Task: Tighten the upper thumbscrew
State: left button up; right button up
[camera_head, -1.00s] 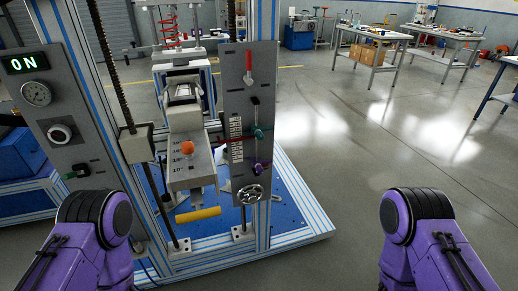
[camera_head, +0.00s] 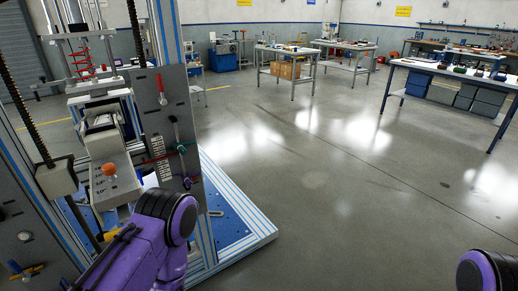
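The grey panel (camera_head: 168,92) on the test frame stands at the left of the head view. It carries a red-handled lever (camera_head: 161,85) at the top. Below it, a teal knob (camera_head: 182,149) sits beside a printed scale (camera_head: 159,160), with a small purple knob (camera_head: 187,183) lower down. The teal knob is the higher of the two and may be the upper thumbscrew; how tight it is cannot be told. My purple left arm rises in front of the frame and hides the panel's lower part. My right arm shows at the bottom right corner. Neither gripper is in view.
An orange knob (camera_head: 109,170) sits on the grey block of the test frame. The blue base (camera_head: 228,222) with its striped rail (camera_head: 240,200) juts out over the floor. Open floor (camera_head: 330,200) lies to the right; workbenches (camera_head: 285,55) stand farther back.

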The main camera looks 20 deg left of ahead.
aim_at(180, 148)
jog(key=z, duration=0.55)
jog(key=i, duration=0.9)
jog(key=u, duration=1.05)
